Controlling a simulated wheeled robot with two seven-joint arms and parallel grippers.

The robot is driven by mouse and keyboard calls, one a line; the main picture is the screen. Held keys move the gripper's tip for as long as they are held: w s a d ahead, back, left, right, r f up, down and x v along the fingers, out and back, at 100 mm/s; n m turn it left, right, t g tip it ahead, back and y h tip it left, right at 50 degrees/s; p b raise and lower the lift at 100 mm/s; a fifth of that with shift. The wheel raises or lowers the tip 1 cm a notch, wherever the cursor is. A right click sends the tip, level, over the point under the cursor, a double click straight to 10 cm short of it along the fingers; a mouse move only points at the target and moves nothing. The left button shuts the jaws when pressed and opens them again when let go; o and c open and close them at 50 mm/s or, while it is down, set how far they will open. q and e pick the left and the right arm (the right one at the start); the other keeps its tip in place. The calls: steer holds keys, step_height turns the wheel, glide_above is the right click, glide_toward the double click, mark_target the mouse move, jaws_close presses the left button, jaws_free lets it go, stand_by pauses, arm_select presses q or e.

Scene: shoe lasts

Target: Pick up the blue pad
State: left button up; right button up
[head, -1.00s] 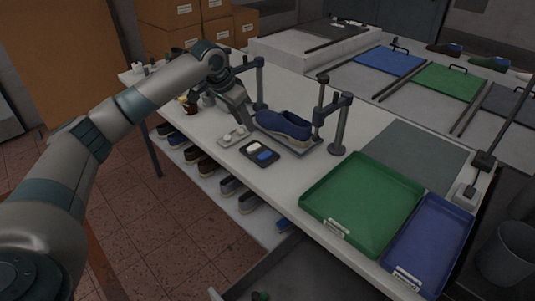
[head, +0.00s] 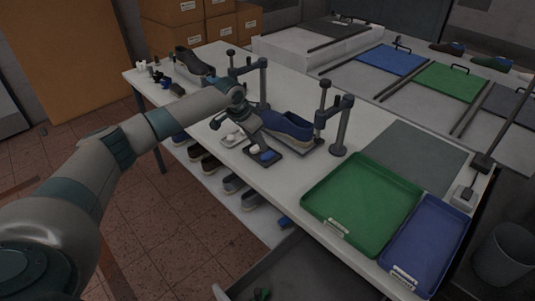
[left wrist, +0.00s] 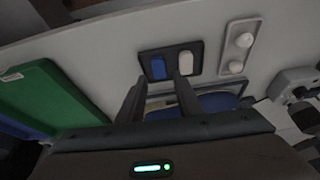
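The blue pad (head: 267,155) lies in a small dark tray (head: 280,151) on the white table, in front of the blue shoe (head: 288,125). A white pad (left wrist: 182,77) lies beside the blue pad (left wrist: 158,68) in the same tray in the left wrist view. My left gripper (head: 259,149) is over the tray and hides part of it in the head view. In the left wrist view its two fingers (left wrist: 160,80) are apart, pointing toward the pads, with nothing seen held between them. Whether they touch a pad cannot be told. My right gripper is not in view.
A light tray with round white knobs (left wrist: 238,45) stands beside the dark tray. Clamp posts (head: 340,125) rise near the shoe. A green tray (head: 362,205) and a blue tray (head: 425,240) lie to the right. A grey mat (head: 415,155) lies bare behind them.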

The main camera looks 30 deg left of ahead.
mark_target(265, 156)
arm_select(q)
steer(key=shift+x, duration=0.9)
steer(key=shift+w+d+f+p, duration=0.1)
steer(key=shift+d+f+p, duration=0.05)
steer(key=shift+f+p, duration=0.4)
steer(key=p+x, duration=0.1)
steer(key=x, duration=0.2)
steer(key=shift+p, duration=0.3)
steer(key=shift+f, duration=0.6)
steer(key=c, duration=0.8)
